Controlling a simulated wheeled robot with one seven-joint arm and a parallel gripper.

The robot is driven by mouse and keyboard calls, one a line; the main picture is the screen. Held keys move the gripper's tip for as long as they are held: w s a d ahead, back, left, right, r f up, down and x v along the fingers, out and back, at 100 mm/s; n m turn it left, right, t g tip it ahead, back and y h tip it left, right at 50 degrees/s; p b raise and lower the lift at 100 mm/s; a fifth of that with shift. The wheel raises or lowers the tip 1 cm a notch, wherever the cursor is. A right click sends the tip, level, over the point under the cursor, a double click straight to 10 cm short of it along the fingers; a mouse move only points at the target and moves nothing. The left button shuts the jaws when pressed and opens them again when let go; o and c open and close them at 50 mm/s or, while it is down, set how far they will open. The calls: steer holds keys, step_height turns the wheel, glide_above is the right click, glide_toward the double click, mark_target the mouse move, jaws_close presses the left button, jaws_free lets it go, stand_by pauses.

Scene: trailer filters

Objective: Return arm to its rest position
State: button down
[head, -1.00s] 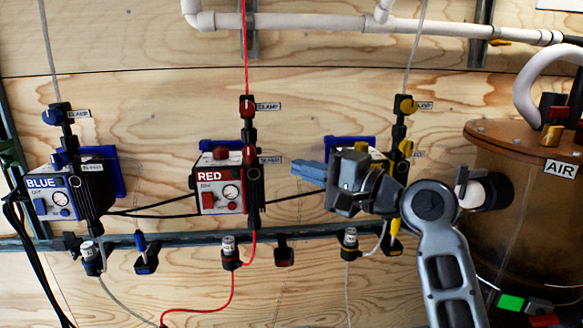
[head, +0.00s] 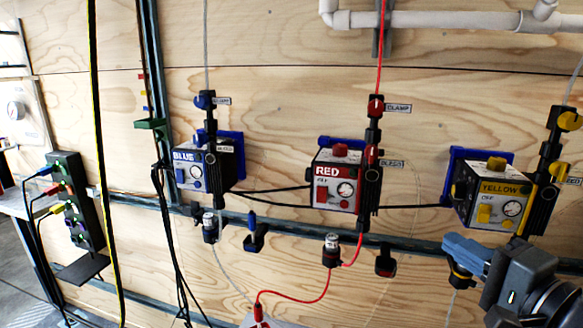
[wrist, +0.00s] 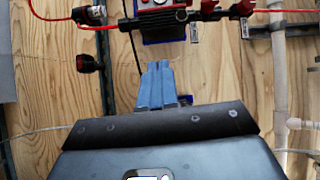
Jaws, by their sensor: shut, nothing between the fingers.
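My gripper (head: 468,252) is at the lower right of the head view, its blue fingers pointing left, in front of the wall rail and just below the yellow box (head: 492,193). In the wrist view my gripper (wrist: 158,68) shows its blue fingers closed together with nothing between them. The fingers point toward the plywood wall below the red unit (wrist: 160,15). Most of my arm is outside the head view; only the wrist end shows at the lower right corner.
The red box (head: 339,187) and blue box (head: 192,170) hang on the plywood wall left of my gripper. A dark rail (head: 290,233) crosses below them. A red hose (head: 308,297) loops low. A power strip (head: 75,205) with plugs and hanging cables stands at far left.

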steer(key=s+a+f+n+g+h, duration=0.1)
steer(key=s+f+n+h, duration=0.15)
steer(key=s+f, duration=0.6)
steer(key=s+a+f+n+h, duration=0.1)
steer(key=s+f+h, duration=0.2)
steer(key=s+f, duration=0.55)
steer(key=s+a+r+n, duration=0.1)
steer(key=s+n, duration=0.4)
steer(key=s, duration=0.6)
steer(key=s+a+r+n+g, duration=0.1)
steer(key=s+n, duration=0.4)
steer(key=s, duration=0.6)
steer(key=shift+a+r, duration=0.25)
steer(key=shift+r, duration=0.1)
